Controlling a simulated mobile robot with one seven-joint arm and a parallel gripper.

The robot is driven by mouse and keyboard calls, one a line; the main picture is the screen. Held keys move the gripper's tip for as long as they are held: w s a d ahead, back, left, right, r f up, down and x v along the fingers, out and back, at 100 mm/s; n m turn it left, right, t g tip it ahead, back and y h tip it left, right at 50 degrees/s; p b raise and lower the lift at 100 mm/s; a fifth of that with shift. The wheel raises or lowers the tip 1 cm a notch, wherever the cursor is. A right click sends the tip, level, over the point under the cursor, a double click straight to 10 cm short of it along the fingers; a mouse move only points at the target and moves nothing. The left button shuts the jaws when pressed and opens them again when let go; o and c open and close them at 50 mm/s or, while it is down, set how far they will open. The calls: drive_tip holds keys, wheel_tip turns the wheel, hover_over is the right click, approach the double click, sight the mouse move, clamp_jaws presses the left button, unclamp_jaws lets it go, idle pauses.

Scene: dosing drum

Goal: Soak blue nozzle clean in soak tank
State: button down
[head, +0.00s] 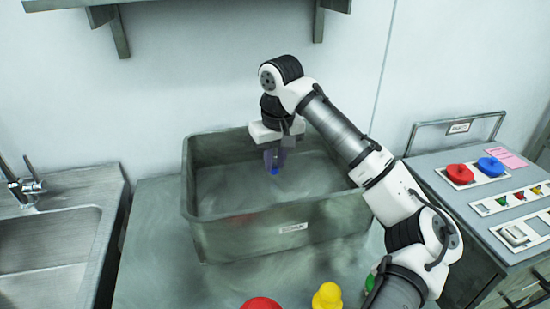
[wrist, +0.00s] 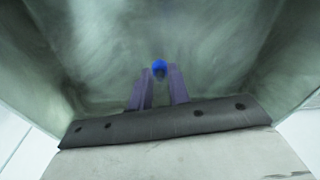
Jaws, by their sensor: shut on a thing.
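The soak tank (head: 222,235) is a grey-green open box with a label on its front, on the counter in the head view. My gripper (head: 274,165) points down inside the tank opening. It is shut on the blue nozzle (head: 275,171), a small blue piece at the fingertips. In the wrist view the blue nozzle (wrist: 159,68) sits between the two purple fingers of my gripper (wrist: 159,80), with the tank's inner walls around. The fingers hide part of the nozzle. I cannot tell how deep it is in the liquid.
A red part (head: 262,303) and a yellow part (head: 327,296) stand in front of the tank. A green part (head: 371,282) is partly behind my arm. A sink (head: 48,240) is at left. A panel with red (head: 460,174) and blue (head: 490,166) pieces is at right.

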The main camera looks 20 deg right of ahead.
sight(275, 174)
drive_tip(key=shift+f+b, duration=2.7)
drive_tip(key=shift+f, duration=0.65)
wheel_tip(275, 174, up, 16)
drive_tip(key=p, duration=1.4)
drive_tip(key=shift+f+p, duration=0.15)
drive_tip(key=shift+p, duration=0.2)
idle(1.4)
drive_tip(key=shift+r, duration=1.95)
